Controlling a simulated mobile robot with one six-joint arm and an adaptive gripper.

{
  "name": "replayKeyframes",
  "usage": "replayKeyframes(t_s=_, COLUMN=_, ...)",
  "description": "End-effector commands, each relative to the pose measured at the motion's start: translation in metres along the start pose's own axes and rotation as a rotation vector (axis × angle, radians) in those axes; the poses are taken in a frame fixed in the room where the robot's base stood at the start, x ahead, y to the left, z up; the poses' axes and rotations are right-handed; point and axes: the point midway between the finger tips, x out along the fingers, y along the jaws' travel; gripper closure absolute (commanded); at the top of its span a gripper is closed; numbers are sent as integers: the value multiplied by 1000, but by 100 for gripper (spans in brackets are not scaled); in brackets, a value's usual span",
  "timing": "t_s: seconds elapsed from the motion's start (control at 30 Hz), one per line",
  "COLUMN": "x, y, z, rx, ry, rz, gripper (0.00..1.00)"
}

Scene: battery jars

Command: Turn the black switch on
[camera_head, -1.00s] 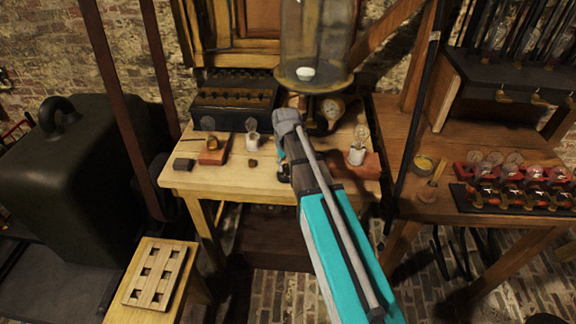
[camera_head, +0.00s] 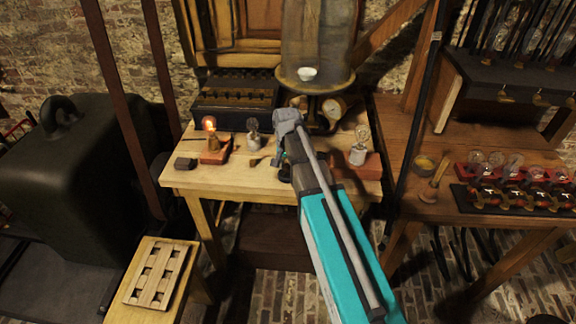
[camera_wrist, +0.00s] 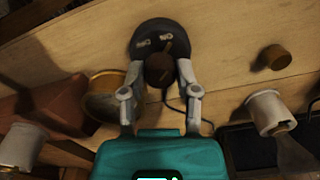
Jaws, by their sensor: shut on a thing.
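The black switch shows in the wrist view as a round black base (camera_wrist: 147,33) on the wooden table, with a dark brown knob (camera_wrist: 160,72) on it. My gripper (camera_wrist: 160,75) has one finger on each side of the knob and is shut on it. Two small metal contacts show on the base. In the head view my gripper (camera_head: 283,168) reaches down to the middle of the table, and my arm hides most of the switch there. The bulb (camera_head: 209,124) on the red-brown block at the table's left glows orange.
A white-based bulb holder (camera_head: 357,155) stands right of my arm, another (camera_head: 254,142) to its left. A small brown cylinder (camera_wrist: 274,57) and a brass cup-like part (camera_wrist: 108,98) are near my fingers. A large glass jar (camera_head: 318,40) stands behind. A thin cable runs beside the switch.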

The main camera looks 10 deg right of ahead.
Motion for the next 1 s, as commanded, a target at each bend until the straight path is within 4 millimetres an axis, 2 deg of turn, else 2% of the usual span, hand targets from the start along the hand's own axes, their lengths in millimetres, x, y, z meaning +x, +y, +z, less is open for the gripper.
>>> replayKeyframes(t_s=0.3, x=-1, y=0, z=-4, rx=3, ry=7, rz=-1, gripper=100)
replayKeyframes(t_s=0.33, x=-1, y=0, z=-4, rx=3, ry=8, rz=-1, gripper=53)
replayKeyframes(t_s=0.5, x=0, y=0, z=-3, rx=3, ry=5, rz=0, gripper=25)
replayKeyframes(t_s=1.0, x=0, y=1, z=-1, rx=2, ry=2, rz=1, gripper=25)
